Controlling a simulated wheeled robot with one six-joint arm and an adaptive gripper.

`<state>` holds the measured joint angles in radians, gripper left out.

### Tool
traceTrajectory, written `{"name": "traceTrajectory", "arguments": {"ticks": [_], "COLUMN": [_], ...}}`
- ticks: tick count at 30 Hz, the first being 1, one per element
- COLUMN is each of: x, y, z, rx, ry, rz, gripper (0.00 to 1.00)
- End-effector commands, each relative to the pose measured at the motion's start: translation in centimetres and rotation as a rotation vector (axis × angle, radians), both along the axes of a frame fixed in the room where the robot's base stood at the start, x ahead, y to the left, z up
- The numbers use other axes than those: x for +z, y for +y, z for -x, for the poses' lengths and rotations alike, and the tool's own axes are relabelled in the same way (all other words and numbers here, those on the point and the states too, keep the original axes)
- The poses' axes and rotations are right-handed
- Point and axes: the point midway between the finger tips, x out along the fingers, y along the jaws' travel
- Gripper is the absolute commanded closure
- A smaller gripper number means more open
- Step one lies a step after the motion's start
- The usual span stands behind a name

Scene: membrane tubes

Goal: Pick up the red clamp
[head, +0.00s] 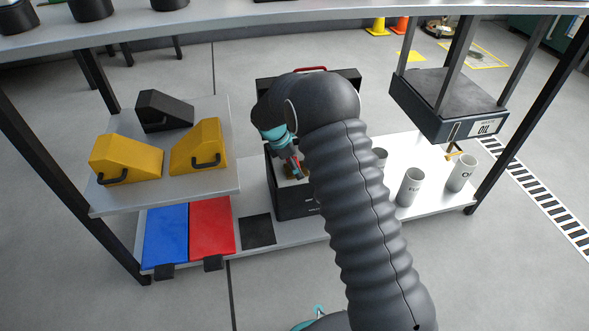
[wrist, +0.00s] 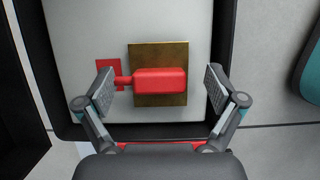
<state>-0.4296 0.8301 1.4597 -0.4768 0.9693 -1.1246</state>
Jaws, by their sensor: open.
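The red clamp (wrist: 160,80) shows in the wrist view as a red block with a thin stem and a flat red plate at its left end. It lies over a square brown plate (wrist: 160,50) on a pale surface inside a black box. My gripper (wrist: 160,90) is open, with one finger to the left of the red block and one to its right. The left finger is close to the stem. I cannot tell whether either finger touches it. In the head view my gripper (head: 292,163) is over the black box (head: 296,205), and my arm hides much of the box.
Yellow bins (head: 125,158) and a black bin (head: 165,110) stand on the left shelf, above blue (head: 165,235) and red (head: 212,227) panels. Grey cups (head: 411,187) stand on the right of the lower shelf. An oil tray (head: 450,98) hangs above them.

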Motion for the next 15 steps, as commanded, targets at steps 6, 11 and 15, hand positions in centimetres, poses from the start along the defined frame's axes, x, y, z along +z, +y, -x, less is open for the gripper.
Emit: {"name": "traceTrajectory", "arguments": {"ticks": [6,11,15], "x": [0.07,0.07,0.09], "y": [0.01,0.02,0.02], "z": [0.00,0.00,0.00], "rx": [0.000,0.000,0.000], "ry": [0.000,0.000,0.000], "rz": [0.000,0.000,0.000], "gripper": [0.24,0.64,0.74]}}
